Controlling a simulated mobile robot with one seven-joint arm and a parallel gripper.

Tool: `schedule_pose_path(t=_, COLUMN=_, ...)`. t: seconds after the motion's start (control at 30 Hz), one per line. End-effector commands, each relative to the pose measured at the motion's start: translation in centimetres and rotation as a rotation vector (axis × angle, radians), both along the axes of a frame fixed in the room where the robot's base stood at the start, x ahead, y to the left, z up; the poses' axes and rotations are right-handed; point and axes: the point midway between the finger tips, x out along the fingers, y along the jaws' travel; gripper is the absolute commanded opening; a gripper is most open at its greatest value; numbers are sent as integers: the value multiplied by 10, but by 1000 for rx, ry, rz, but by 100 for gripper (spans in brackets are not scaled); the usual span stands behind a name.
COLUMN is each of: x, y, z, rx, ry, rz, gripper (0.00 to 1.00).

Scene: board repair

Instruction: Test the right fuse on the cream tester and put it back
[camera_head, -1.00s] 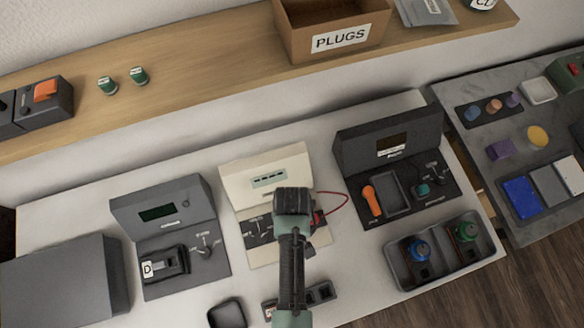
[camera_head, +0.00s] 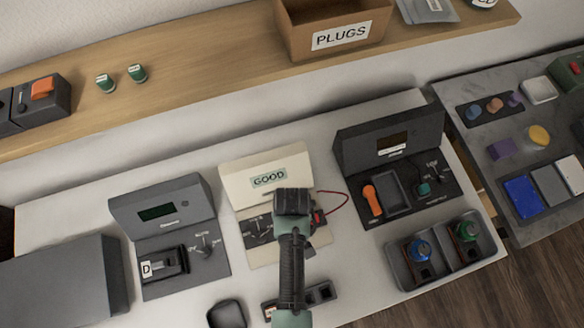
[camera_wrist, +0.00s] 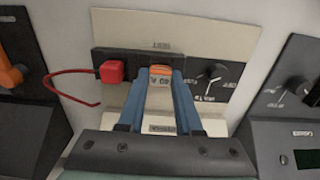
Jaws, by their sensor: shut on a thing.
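The cream tester (camera_head: 236,183) stands in the middle of the white bench, and its screen (camera_head: 268,179) reads GOOD. In the wrist view its black strip carries a red block (camera_wrist: 112,71) with a red wire and a dial (camera_wrist: 214,72). My gripper (camera_wrist: 161,84) is shut on an orange-topped fuse (camera_wrist: 161,71), held at the tester's black strip beside the red block. The fuse's lower part is hidden. In the head view my arm hides the fuse. A black fuse holder (camera_head: 320,293) lies in front of the tester, partly behind my arm.
A dark grey tester (camera_head: 163,208) stands to the left and another dark unit (camera_head: 390,140) to the right. A tray (camera_head: 442,268) with a blue and a green part sits at the right front. A small black dish (camera_head: 226,314) lies at the front edge.

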Motion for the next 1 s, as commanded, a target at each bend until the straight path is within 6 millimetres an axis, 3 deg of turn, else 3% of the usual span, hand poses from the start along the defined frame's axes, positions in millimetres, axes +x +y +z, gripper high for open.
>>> schedule_pose_path(t=0.2, x=0, y=0, z=0, rx=0, ry=0, rz=0, gripper=0)
schedule_pose_path(t=0.23, x=0, y=0, z=0, rx=0, ry=0, rz=0, gripper=37)
schedule_pose_path(t=0.4, x=0, y=0, z=0, rx=0, ry=0, rz=0, gripper=68)
schedule_pose_path(t=0.63, x=0, y=0, z=0, rx=0, ry=0, rz=0, gripper=70)
schedule_pose_path(t=0.73, x=0, y=0, z=0, rx=0, ry=0, rz=0, gripper=86)
schedule_pose_path(t=1.0, x=0, y=0, z=0, rx=0, ry=0, rz=0, gripper=86)
